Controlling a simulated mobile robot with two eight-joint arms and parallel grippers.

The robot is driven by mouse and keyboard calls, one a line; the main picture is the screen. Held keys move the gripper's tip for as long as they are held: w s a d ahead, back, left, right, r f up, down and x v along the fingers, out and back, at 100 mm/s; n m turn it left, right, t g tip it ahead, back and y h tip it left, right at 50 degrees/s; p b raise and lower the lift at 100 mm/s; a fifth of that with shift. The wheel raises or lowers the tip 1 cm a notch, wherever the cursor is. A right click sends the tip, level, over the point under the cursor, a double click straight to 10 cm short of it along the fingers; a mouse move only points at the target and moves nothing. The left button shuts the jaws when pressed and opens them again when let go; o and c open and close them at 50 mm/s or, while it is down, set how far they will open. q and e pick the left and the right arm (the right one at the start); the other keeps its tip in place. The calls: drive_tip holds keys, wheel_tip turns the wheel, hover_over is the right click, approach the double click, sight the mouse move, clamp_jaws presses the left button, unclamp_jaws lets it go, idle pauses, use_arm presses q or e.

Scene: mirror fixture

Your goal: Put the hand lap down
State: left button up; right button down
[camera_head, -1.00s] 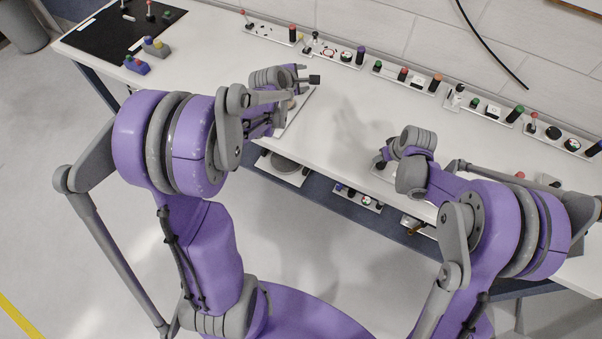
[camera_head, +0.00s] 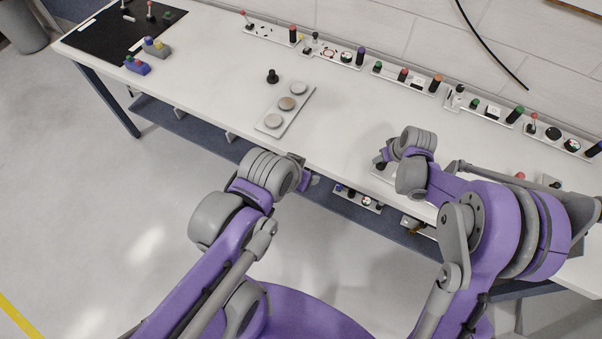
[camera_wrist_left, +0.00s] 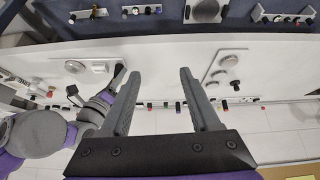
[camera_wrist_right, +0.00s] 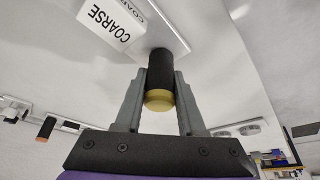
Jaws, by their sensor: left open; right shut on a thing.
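My right gripper (camera_wrist_right: 160,98) is shut on a black cylindrical handle (camera_wrist_right: 160,68) with a brass-coloured end, which may be the hand lap. Its far end meets a pale plate (camera_wrist_right: 172,35) beside a white block marked COARSE (camera_wrist_right: 105,22); I cannot tell whether handle and plate are joined. In the head view the right arm's wrist (camera_head: 413,150) hides most of this. My left gripper (camera_wrist_left: 156,72) is open and empty, near the table's front edge.
A pale tray with three round discs (camera_head: 272,107) lies on the white table (camera_head: 215,65) near the knob. Several control panels (camera_head: 335,52) line the back edge. A black mat (camera_head: 105,35) and small button boxes (camera_head: 137,65) are at the left. The table between tray and right arm is clear.

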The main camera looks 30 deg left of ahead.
use_arm(q)
drive_tip(key=w+a+r, duration=0.3)
drive_tip(key=w, duration=0.4)
drive_tip(key=w+a+r, duration=0.3)
drive_tip(key=w+r, duration=0.1)
drive_tip(key=w, duration=0.2)
drive_tip(key=n+g+y, duration=0.1)
drive_tip(key=n+g, duration=0.1)
hover_over(272, 71)
drive_tip(key=s, duration=0.2)
drive_tip(key=f, duration=1.9)
drive_tip(key=shift+d, duration=0.3)
drive_tip(key=shift+x, duration=3.15)
drive_tip(key=shift+a, duration=0.1)
